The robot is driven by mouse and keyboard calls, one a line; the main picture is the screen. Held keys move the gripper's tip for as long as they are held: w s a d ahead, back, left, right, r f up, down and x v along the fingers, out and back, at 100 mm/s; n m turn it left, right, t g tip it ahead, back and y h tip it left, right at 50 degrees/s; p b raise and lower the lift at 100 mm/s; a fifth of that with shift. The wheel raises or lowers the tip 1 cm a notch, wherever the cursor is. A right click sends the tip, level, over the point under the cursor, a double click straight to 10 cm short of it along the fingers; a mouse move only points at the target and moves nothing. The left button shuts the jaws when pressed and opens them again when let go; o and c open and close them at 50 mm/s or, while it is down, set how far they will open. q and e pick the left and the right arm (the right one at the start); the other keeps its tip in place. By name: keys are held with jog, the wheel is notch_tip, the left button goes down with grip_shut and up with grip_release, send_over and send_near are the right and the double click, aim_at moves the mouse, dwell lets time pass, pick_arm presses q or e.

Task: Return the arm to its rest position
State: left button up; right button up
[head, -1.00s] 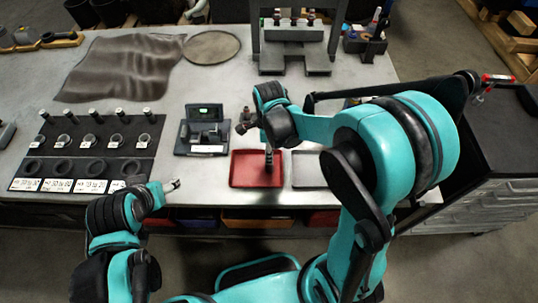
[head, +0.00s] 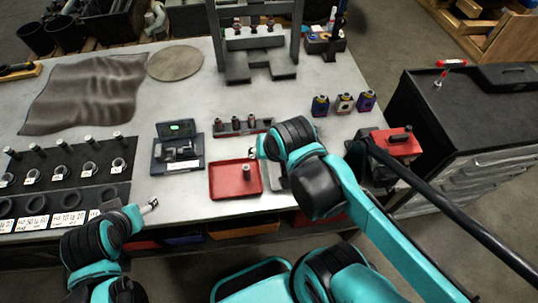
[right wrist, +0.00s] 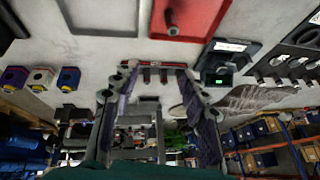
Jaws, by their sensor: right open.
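My right arm reaches in from the right in the head view. Its gripper (head: 256,152) is above the bench near the red tray's back right corner, partly hidden behind my own wrist. In the right wrist view the gripper's (right wrist: 157,75) two fingers are well apart with nothing between them. A small grey cylindrical part (head: 246,174) is in the red tray (head: 222,190), clear of the fingers; it also shows in the right wrist view (right wrist: 171,20). My left gripper (head: 150,204) is low at the bench's front edge; its fingertips are too small to read.
A pale tray (head: 276,180) beside the red one is mostly hidden by my right arm. A dark rack (head: 240,128) lies behind. Several small coloured blocks (head: 343,103) and a red box (head: 398,143) are to the right. A press frame (head: 256,62) stands at the back.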

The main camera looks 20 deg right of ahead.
jog(key=n, duration=0.1)
jog(key=s+n+t, duration=0.1)
jog(key=n, duration=0.2)
jog(key=shift+s+d, duration=0.3)
notch_tip(320, 180, down, 12)
jog(key=b, duration=1.1)
jog(key=shift+r+b, duration=0.2)
jog(key=shift+b, duration=0.1)
